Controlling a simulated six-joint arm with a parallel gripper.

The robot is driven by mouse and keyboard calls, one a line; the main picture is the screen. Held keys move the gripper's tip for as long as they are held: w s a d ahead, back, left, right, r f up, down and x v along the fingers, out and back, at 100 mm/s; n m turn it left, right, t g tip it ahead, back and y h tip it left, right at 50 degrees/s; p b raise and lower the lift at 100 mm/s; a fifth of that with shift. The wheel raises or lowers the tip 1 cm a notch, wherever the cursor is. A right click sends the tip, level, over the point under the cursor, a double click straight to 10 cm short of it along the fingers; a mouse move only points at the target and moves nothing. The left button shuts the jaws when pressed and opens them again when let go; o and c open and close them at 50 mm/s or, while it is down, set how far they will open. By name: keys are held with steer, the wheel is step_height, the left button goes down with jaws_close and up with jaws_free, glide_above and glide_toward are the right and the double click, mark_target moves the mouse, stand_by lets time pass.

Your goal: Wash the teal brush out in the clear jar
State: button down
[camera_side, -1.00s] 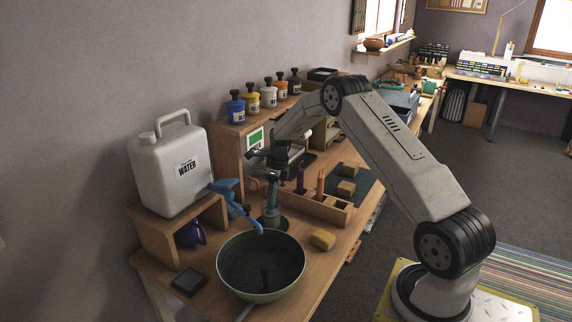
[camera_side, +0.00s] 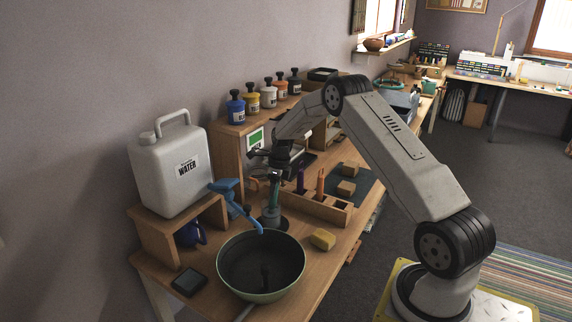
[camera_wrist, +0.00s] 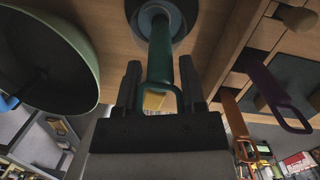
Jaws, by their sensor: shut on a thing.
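The teal brush (camera_side: 273,192) is held roughly upright, with its lower end inside a small round jar (camera_side: 269,222). Its handle and end loop also show in the wrist view (camera_wrist: 160,58). The jar appears as a blue-grey ring around the brush in the wrist view (camera_wrist: 146,20) and stands in a dark round base. My gripper (camera_side: 275,172) is above the jar, with its fingers either side of the handle, shut on it. The brush head is hidden, so I cannot tell how deep it sits.
A blue tap (camera_side: 228,190) from the white water container (camera_side: 175,168) reaches over a dark bowl (camera_side: 245,290) at left. A yellow sponge (camera_side: 322,239) lies right of the bowl. A wooden holder (camera_side: 325,209) with purple (camera_side: 300,180) and orange (camera_side: 320,183) brushes stands right of the jar.

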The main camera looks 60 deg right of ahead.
steer(key=shift+r, duration=0.2)
steer(key=shift+s+d+r, duration=0.1)
steer(key=shift+s+r, duration=0.1)
steer(key=shift+r, duration=1.2)
steer(key=shift+s+d+r, duration=0.15)
steer(key=shift+s+r, duration=0.05)
steer(key=shift+r, duration=1.25)
steer(key=shift+s+d+r, duration=0.1)
steer(key=shift+s+r, duration=0.1)
steer(key=shift+r, duration=1.3)
steer(key=shift+r, duration=2.45)
